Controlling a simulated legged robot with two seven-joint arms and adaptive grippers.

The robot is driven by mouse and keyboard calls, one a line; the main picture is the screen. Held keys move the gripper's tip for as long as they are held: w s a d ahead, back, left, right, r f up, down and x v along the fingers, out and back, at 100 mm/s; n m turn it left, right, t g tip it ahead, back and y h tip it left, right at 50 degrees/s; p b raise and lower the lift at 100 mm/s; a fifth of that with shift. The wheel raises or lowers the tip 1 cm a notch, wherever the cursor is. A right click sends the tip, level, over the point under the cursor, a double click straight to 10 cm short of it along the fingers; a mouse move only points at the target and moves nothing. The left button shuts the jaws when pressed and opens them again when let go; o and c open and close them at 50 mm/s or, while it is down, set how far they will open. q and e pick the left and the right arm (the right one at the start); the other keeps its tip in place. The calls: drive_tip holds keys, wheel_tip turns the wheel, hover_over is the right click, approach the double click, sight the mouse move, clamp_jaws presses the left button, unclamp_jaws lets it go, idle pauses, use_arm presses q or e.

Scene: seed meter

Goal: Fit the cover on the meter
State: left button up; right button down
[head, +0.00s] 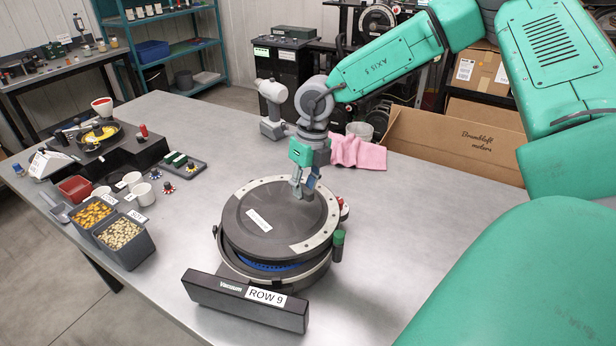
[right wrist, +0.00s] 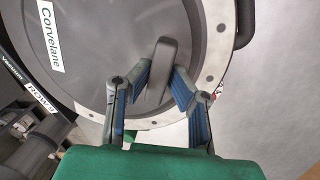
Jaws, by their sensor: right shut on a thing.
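The cover (head: 265,232) is a dark grey disc with a pale bolted rim section and a white label; it also fills much of the right wrist view (right wrist: 105,60). My right gripper (head: 304,188) is shut on the cover's grey bar handle (right wrist: 161,70), with its blue-padded fingers on either side. The cover is over the round meter (head: 228,262), with a gap at the front where a blue disc (head: 265,266) shows. The cover looks raised and slightly off the housing; the far side is hard to judge. My left gripper is not in view.
A dark bar marked ROW 9 (head: 215,292) is in front of the meter, and a green-topped knob (head: 338,238) stands at its right. Seed bins (head: 130,258), cups and a small tray (head: 186,172) are left. A pink cloth (head: 358,153) lies behind. The right tabletop is clear.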

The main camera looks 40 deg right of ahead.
sight(293, 202)
drive_tip(key=shift+a+r, duration=0.25)
drive_tip(key=shift+a, duration=0.75)
drive_tip(key=shift+d+f, duration=0.2)
drive_tip(key=shift+f, duration=0.05)
drive_tip(key=shift+a+r, duration=0.1)
drive_tip(key=shift+a, duration=0.25)
drive_tip(key=shift+a+r, duration=0.1)
drive_tip(key=shift+a, duration=0.3)
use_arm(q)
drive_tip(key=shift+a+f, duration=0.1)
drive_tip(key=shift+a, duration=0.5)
use_arm(e)
drive_tip(key=shift+d, duration=0.15)
drive_tip(key=shift+s+d+p, duration=0.1)
drive_tip(key=shift+d+p, duration=0.3)
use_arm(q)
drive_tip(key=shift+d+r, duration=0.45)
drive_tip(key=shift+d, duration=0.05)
use_arm(e)
drive_tip(key=shift+a, duration=0.1)
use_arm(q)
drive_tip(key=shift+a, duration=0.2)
use_arm(e)
drive_tip(key=shift+a, duration=0.2)
